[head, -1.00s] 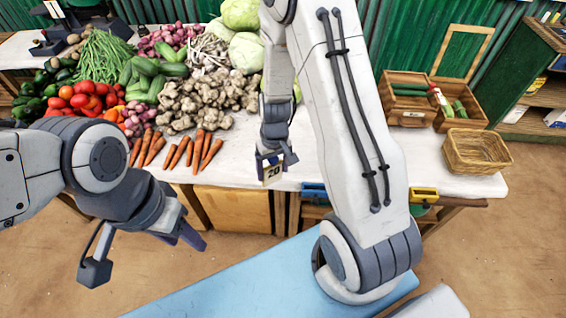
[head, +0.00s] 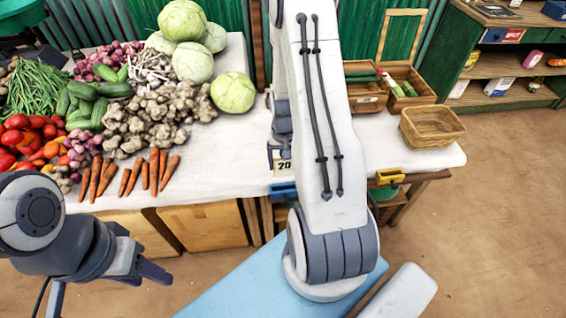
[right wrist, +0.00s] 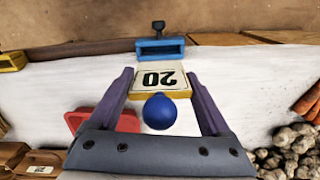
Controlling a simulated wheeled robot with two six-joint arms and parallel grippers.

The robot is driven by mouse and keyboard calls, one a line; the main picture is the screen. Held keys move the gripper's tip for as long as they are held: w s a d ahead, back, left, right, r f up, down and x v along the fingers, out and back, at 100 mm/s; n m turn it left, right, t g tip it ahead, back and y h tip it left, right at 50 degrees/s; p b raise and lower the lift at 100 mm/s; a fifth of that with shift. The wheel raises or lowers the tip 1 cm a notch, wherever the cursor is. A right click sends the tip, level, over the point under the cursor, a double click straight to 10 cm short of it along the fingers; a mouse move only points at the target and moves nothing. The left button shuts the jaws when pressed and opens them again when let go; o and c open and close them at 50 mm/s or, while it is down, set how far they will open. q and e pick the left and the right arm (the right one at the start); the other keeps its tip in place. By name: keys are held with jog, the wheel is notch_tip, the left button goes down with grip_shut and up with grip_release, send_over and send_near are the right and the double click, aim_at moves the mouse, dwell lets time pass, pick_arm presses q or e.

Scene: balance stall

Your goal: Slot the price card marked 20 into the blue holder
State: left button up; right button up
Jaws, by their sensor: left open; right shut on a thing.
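The price card marked 20 (head: 284,166) is gripped by my right gripper (right wrist: 160,88), which is shut on it. In the right wrist view the card (right wrist: 160,79) lies between the two fingers, its number upside down, with a blue ball (right wrist: 159,112) at its near edge. The blue holder (right wrist: 160,48) is just beyond the card, its slot facing it. My left gripper (head: 148,273) is open and empty, low at left.
A yellow holder (head: 390,176) is on the front edge to the right. A red object (right wrist: 103,121) lies beneath my right gripper. Vegetables, with carrots (head: 135,174) nearest, cover the table's left. A wicker basket (head: 432,128) and wooden crates (head: 366,94) stand at right.

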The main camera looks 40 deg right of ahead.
aim_at(284, 174)
jog(key=shift+f+b, duration=1.95)
jog(key=shift+f, duration=0.45)
jog(key=p, duration=0.2)
jog(key=shift+s+a+r+p, duration=0.1)
jog(key=shift+a+r+p, duration=0.05)
jog(key=shift+r+p, duration=0.15)
jog(key=shift+f, duration=0.25)
jog(key=shift+f, duration=0.2)
jog(key=shift+f+b, duration=1.2)
jog(key=shift+f, duration=0.1)
